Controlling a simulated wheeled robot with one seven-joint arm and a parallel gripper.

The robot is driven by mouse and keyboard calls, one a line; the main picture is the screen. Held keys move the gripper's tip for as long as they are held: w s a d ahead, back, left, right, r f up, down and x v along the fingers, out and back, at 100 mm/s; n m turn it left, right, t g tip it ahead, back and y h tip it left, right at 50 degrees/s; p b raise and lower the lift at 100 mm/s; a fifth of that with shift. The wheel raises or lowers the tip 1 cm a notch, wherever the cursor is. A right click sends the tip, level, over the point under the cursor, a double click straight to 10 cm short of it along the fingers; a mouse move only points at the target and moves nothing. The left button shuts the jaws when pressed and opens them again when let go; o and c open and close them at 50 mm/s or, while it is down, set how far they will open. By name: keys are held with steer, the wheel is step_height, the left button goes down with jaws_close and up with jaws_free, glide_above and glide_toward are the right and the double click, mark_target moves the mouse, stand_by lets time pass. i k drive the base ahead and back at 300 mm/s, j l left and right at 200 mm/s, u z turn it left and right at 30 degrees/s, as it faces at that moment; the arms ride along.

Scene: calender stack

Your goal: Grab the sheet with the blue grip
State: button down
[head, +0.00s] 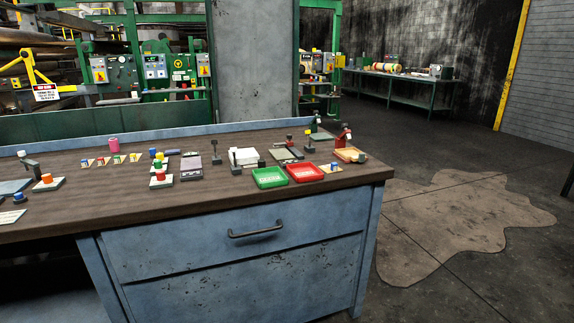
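A row of small tan sheets with coloured grips lies on the brown workbench top (225,198), left of centre. The leftmost sheet (87,163) seems to carry a blue grip (84,161), but it is very small. The other sheets in the row carry grips of other colours, such as the one with a red or green grip (117,159) and the one at the right end with a yellow grip (134,157). A blue knob (19,196) also shows at the left edge of the view. My gripper is not in view.
A pink cylinder (114,144) stands behind the row. A green tray (269,177) and a red tray (305,172) lie near the front right. A white block (244,157) and a dark scale-like device (191,167) stand between. Open floor (460,215) lies right of the bench.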

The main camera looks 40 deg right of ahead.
mark_target(332, 167)
steer(key=i+l+z, duration=0.25)
steer(key=i+l, duration=0.2)
steer(key=i+l+z, duration=0.3)
steer(key=i+l, duration=0.15)
steer(key=l, duration=0.1)
